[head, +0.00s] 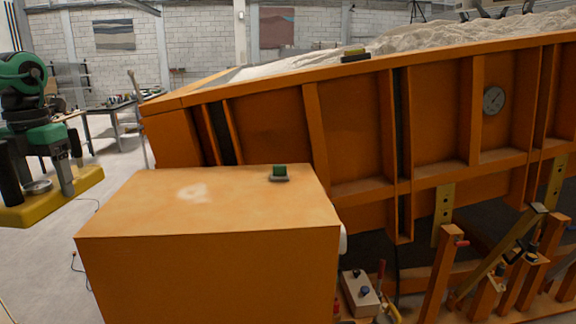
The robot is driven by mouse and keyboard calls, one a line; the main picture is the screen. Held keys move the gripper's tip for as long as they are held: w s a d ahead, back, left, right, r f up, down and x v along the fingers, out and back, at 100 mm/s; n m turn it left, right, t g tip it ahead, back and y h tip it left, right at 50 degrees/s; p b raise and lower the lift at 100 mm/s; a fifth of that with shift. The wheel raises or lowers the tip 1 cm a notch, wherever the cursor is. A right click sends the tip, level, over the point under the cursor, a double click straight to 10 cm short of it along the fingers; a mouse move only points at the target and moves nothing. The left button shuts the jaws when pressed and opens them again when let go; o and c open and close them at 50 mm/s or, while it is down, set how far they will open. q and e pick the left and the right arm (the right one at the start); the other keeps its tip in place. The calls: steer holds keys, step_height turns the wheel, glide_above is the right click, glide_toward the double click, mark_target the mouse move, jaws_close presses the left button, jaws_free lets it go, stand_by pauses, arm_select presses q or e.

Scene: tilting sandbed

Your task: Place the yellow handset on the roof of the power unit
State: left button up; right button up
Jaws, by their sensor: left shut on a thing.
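The yellow handset (62,203) is a flat yellow slab with a round grey part on its upper face, at the left of the head view. My left gripper (38,185), green and black, is shut on it from above and holds it up, left of the power unit. The handset's left end is cut off by the picture edge. The power unit (210,275) is a large orange box in front of me. Its flat roof (150,212) is mostly bare, with a pale worn patch. My right gripper is not in view.
A grey control box (359,293), levers and posts stand at right.

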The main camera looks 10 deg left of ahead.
arm_select(q)
steer(key=s+a+f+m, duration=0.3)
steer(key=s+f+m, duration=0.2)
steer(key=f, duration=0.6)
steer(key=s+a+f+m, duration=0.2)
steer(key=s+f+m, duration=0.25)
steer(key=f, duration=0.75)
steer(key=w+d+f+m, duration=0.2)
steer(key=d+f+m, duration=0.5)
steer(key=d+m, duration=0.15)
steer(key=w+d+f+m, duration=0.2)
steer(key=d+f+m, duration=0.5)
steer(key=d+f, duration=0.15)
steer(key=w+d+m, duration=0.2)
steer(key=d+m, duration=1)
steer(key=d, duration=0.8)
steer(key=shift+w+d+r+m, duration=0.3)
steer(key=shift+w+d+r, duration=0.05)
steer(key=shift+r, duration=0.1)
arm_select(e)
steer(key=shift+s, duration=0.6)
